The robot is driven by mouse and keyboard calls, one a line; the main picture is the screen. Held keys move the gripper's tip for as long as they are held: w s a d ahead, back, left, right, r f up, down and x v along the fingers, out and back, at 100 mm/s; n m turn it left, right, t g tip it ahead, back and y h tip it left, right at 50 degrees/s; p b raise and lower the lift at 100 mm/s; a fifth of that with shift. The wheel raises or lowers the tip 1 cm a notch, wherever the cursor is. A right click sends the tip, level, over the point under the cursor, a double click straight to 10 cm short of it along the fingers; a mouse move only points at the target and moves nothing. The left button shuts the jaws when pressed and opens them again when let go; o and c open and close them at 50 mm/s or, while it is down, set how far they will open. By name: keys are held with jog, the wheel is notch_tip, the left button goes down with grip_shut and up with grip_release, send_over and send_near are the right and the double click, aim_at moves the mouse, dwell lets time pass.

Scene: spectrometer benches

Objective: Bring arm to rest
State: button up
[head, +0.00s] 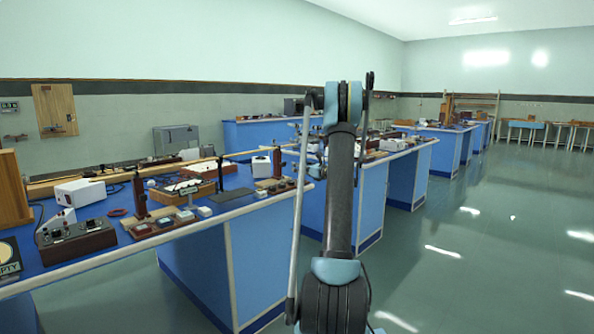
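My arm stands upright in the lower middle of the head view, with dark links and light blue joint caps. It rises in front of the blue benches, and its upper joint shows near the top middle. I cannot make out my gripper or its fingertips in this view, so I cannot tell what, if anything, it holds.
A blue bench (262,262) on the left carries several instruments, including a control box (75,242) and a white box (80,193). More blue benches (402,180) stand behind my arm. Open green floor (500,240) lies to the right.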

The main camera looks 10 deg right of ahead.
jog(key=s+a+n+g+h, duration=0.1)
jog(key=s+a+n+g, duration=0.2)
jog(key=s+a+n, duration=0.5)
jog(key=s+a+n+g+h, duration=0.1)
jog(key=s+a+n+g, duration=0.15)
jog(key=s, duration=1.05)
jog(key=s+a+n+g+h, duration=0.1)
jog(key=s+a+n+g, duration=0.2)
jog(key=s+a+n, duration=0.5)
jog(key=s+d+f+n+g+h, duration=0.1)
jog(key=s+f, duration=0.4)
jog(key=s, duration=0.7)
jog(key=s+d+f+n+g+h, duration=0.1)
jog(key=s+d+f+n+h, duration=0.3)
jog(key=s, duration=0.8)
jog(key=s+d+f+n+g+h, duration=0.2)
jog(key=s+f+n, duration=0.3)
jog(key=s, duration=0.7)
jog(key=shift+d+f+h, duration=0.3)
jog(key=shift+d+f, duration=0.45)
jog(key=shift+d, duration=0.05)
jog(key=shift+n, duration=0.25)
